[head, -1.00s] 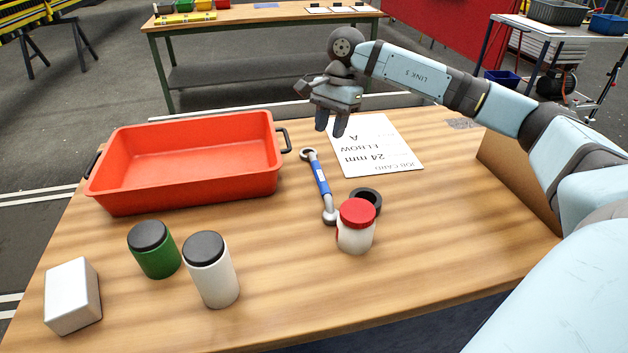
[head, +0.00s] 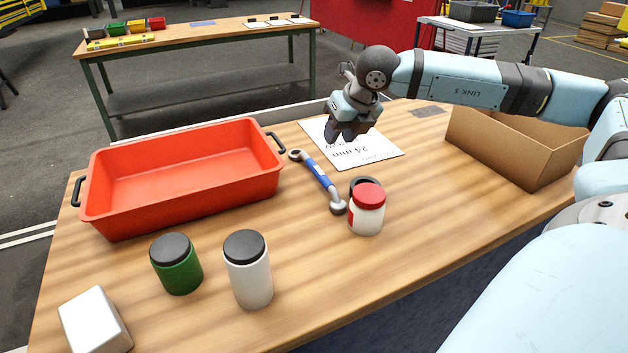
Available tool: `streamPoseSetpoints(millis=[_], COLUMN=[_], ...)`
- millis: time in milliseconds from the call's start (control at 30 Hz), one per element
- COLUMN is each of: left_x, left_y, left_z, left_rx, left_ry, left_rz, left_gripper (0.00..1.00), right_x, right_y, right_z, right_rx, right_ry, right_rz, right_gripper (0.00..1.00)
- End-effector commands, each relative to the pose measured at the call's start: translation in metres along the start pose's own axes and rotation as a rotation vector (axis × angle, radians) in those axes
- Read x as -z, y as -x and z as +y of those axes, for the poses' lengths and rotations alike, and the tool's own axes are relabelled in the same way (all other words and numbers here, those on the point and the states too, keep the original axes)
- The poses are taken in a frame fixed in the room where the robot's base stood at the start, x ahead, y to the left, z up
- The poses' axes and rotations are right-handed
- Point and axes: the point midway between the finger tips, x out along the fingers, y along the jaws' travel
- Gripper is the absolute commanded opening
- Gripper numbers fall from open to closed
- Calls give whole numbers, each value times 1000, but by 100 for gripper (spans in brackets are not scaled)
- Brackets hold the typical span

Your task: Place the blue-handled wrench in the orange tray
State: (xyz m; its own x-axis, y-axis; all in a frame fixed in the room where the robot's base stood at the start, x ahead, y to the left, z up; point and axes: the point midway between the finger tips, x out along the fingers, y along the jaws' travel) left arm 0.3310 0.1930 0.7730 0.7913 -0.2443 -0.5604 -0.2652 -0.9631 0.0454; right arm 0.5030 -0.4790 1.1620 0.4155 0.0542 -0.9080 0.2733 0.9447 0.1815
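The blue-handled wrench (head: 319,178) lies flat on the wooden table, right of the orange tray. Its far ring end is close to the tray's right handle, and its near end lies beside a dark ring and a red-lidded jar. The orange tray (head: 185,181) stands at the table's left and looks empty. My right gripper (head: 347,135) is above the white job card, beyond and to the right of the wrench. Its dark fingers point down, look a little apart and hold nothing. It hides part of the card. My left gripper is out of view.
The red-lidded jar (head: 367,210) stands in front of the dark ring (head: 366,183). A green jar (head: 176,264), a white jar (head: 248,270) and a white box (head: 94,321) stand at the front left. The job card (head: 378,149) lies flat. A cardboard box (head: 510,150) stands at right.

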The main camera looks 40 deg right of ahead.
Motion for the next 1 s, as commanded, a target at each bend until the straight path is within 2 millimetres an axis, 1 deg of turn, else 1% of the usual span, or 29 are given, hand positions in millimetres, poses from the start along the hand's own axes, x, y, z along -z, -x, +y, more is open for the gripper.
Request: streamPoseSetpoints(millis=[67, 167, 300, 433, 533, 733, 867, 1000], left_x=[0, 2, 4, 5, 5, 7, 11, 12], left_y=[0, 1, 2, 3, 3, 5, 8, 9], left_z=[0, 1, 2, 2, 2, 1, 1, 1], left_rx=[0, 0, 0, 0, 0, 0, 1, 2], left_ry=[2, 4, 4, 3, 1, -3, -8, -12], left_rz=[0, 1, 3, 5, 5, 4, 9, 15], left_gripper=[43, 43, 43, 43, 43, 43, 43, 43], right_x=[1, 1, 1, 1, 1, 2, 4, 5], right_y=[-4, -17, -46, -69, -80, -93, -112, -131], right_z=[0, 0, 1, 0, 0, 2, 4, 4], right_rx=[-1, -1, -2, -2, -1, -1, -1, -1], right_ry=[-25, -30, -30, -30, -29, -27, -27, -27], right_rz=[-3, -3, -2, -2, -3, -3, -3, -3], right_gripper=[36, 36, 36, 36, 36, 36, 36, 36])
